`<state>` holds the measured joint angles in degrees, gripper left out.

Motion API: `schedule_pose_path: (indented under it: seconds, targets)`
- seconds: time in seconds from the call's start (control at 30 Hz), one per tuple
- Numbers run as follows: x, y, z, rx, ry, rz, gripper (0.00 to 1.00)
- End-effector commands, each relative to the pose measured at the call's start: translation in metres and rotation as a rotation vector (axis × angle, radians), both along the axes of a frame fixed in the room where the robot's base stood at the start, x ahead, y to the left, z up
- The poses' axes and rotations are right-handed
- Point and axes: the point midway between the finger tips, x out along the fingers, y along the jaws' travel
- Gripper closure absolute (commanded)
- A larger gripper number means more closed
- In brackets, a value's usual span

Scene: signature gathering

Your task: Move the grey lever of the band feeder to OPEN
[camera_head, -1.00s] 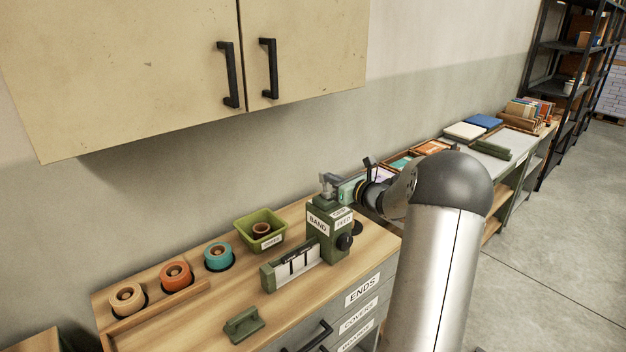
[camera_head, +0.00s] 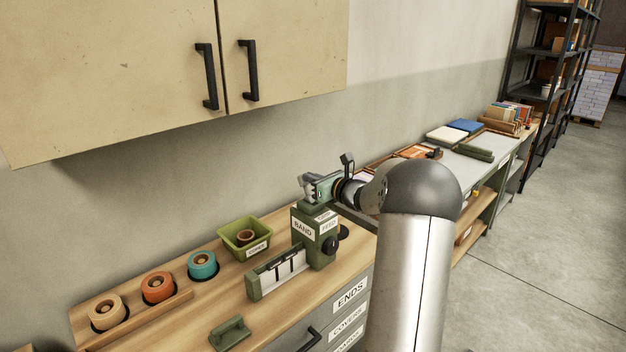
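The band feeder (camera_head: 316,240) is a green block labelled BAND FEED, upright on the wooden counter, with a low slotted rail at its left and a black knob on its right side. My gripper (camera_head: 306,187) is just above the feeder's top, reaching in from the right. Its grey fingers are small and overlap the feeder's top in the picture. I cannot tell the grey lever apart from the fingers, nor whether they touch it or are closed on it. No OPEN mark is readable.
Tan, orange and teal rolls (camera_head: 202,265) sit in a wooden holder at the left. A green block (camera_head: 230,334) lies in front. A wall cabinet (camera_head: 110,70) hangs above. Shelving (camera_head: 553,90) stands at far right.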

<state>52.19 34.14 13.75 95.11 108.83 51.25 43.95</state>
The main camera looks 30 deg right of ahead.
Motion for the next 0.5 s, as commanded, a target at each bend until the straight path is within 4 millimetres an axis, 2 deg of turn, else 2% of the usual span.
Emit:
schedule_pose_path:
  seconds: [0.27, 0.37, 0.5]
  targets:
    - [-0.001, 0.004, 0.004, 0.000, -0.005, 0.007, 1.00]
    - [-0.010, 0.003, 0.009, -0.002, -0.004, 0.007, 1.00]
    - [-0.035, 0.001, 0.021, -0.002, -0.003, 0.008, 1.00]
